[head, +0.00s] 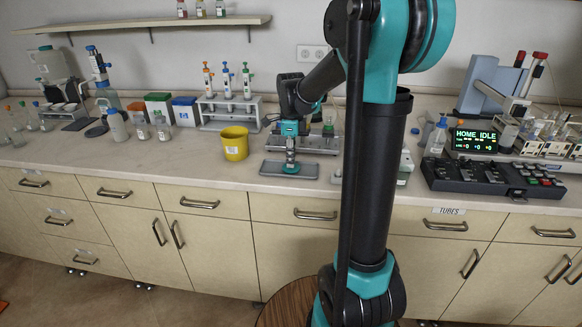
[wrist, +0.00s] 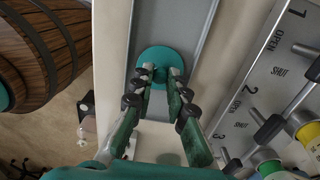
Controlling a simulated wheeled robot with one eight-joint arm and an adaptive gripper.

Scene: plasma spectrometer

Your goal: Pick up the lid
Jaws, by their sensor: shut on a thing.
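The lid is a round teal disc with a small knob, seen in the wrist view (wrist: 147,58) and, small, in the head view (head: 291,171). It is at the shallow grey tray (head: 268,169) on the bench; whether it rests on the tray or is just above it I cannot tell. My gripper (wrist: 161,74) points down over the lid, its two fingers closed on either side of the knob. In the head view my gripper (head: 291,160) stands above the tray. The fingertips partly hide the knob.
Behind the tray is a valve panel (wrist: 252,100) marked OPEN and SHUT, close to my gripper's right in the wrist view. A yellow pot (head: 235,145) stands left of the tray. A pipette rack (head: 228,110) stands behind the pot. A dark control console (head: 480,176) is far right.

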